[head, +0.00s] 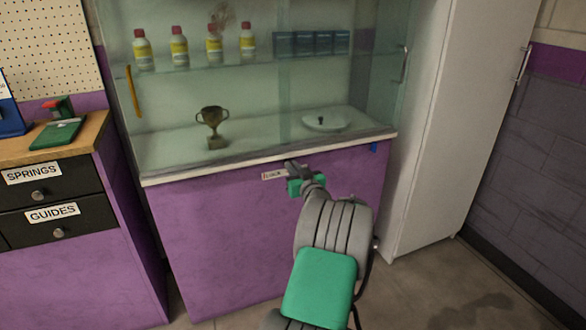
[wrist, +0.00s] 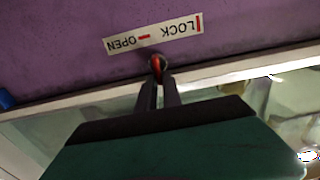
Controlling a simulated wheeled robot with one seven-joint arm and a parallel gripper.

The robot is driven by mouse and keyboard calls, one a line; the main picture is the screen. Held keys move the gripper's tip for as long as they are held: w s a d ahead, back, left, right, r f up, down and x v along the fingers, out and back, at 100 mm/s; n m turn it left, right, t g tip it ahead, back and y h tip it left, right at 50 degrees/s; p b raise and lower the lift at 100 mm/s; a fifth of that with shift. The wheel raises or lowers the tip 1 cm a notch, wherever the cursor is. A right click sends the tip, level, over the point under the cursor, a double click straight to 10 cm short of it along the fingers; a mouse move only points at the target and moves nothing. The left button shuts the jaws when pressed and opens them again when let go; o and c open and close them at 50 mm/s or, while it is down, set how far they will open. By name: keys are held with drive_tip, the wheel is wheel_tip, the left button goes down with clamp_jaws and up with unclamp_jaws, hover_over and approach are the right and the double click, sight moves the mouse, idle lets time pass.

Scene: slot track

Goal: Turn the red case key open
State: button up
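The display case (head: 250,225) has a purple lower front with a white label strip (head: 274,175) under its ledge. In the wrist view the label (wrist: 152,35) appears upside down, with LOCK, OPEN and red marks. The red case key (wrist: 157,63) is a small red piece at the case front beside the label, between my fingertips. My gripper (wrist: 158,77) has its two fingers close together around the key, apparently shut on it. In the head view my gripper (head: 293,168) reaches the front just below the ledge and hides the key. The key's exact turn angle is unclear.
Behind the glass stand a trophy (head: 212,127), a white plate (head: 324,120) and several bottles on a shelf. A small blue piece (head: 373,147) is on the case front at right. Drawers (head: 45,192) stand left, a white cabinet (head: 440,130) right.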

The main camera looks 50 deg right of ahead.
clamp_jaws()
drive_tip(key=shift+m, duration=0.4)
drive_tip(key=shift+s+d+f+m+p, duration=0.25)
drive_tip(key=shift+m+p, duration=0.45)
drive_tip(key=shift+m, duration=2.15)
drive_tip(key=shift+s+d+f+m+p, duration=0.1)
drive_tip(key=shift+d+f+m+p, duration=0.45)
drive_tip(key=shift+m, duration=2.35)
drive_tip(key=shift+s+a+f+m+p, duration=0.15)
drive_tip(key=shift+m+p, duration=0.75)
drive_tip(key=shift+m, duration=1.95)
drive_tip(key=shift+d+r, duration=0.1)
drive_tip(key=shift+o, duration=2.4)
unclamp_jaws()
